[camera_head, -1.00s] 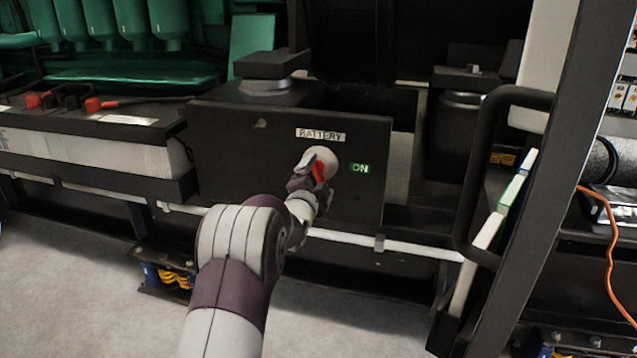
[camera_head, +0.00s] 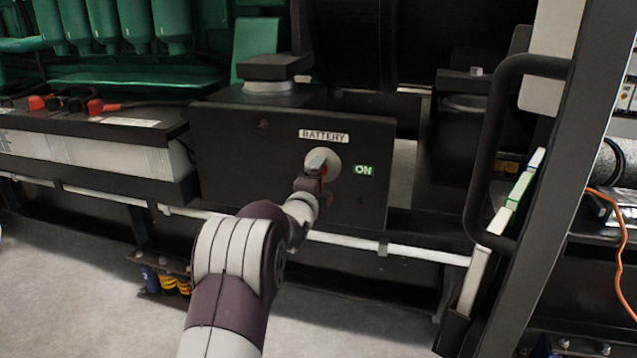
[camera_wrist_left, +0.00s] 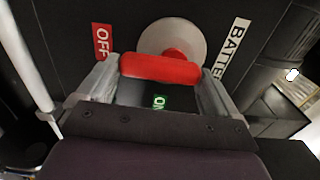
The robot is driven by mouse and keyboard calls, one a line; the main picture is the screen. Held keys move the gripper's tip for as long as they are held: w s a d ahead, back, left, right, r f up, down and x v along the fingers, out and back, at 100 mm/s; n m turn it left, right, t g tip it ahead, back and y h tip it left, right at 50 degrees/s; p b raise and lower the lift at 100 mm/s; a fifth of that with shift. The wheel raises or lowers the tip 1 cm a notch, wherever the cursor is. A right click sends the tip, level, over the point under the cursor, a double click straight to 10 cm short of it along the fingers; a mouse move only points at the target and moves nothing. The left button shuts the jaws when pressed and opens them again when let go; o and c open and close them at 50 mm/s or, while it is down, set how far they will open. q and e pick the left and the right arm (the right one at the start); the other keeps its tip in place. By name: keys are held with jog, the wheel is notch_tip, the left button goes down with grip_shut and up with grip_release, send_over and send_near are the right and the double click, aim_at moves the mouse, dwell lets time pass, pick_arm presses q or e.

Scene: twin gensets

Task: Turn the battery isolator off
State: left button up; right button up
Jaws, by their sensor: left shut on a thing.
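The battery isolator is a red handle (camera_wrist_left: 160,69) on a round pale disc (camera_head: 331,163), set in a black panel (camera_head: 230,165). A white BATTERY label (camera_head: 323,136) is above the disc and a green ON label (camera_head: 364,170) to its right. In the left wrist view a red OFF label (camera_wrist_left: 102,41) is left of the disc; it is hidden in the head view. My left gripper (camera_head: 318,174) is at the disc, shut on the red handle, which lies between its two fingers (camera_wrist_left: 160,80). The gripper covers much of the handle in the head view. My right gripper is not in view.
A black upright frame with a curved handle bar (camera_head: 485,150) stands at the right. A white pipe (camera_head: 345,240) runs low below the panel. Batteries with red terminal caps (camera_head: 97,106) are at the left. The floor (camera_head: 80,270) at the lower left is clear.

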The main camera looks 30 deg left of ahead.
pick_arm(q)
jog(key=shift+r, duration=0.25)
jog(key=o, duration=0.7)
jog(key=p+v, duration=0.4)
jog(key=v, duration=0.8)
jog(key=shift+s+f+p, duration=0.2)
jog(key=shift+s+p, duration=0.15)
jog(key=shift+s, duration=0.05)
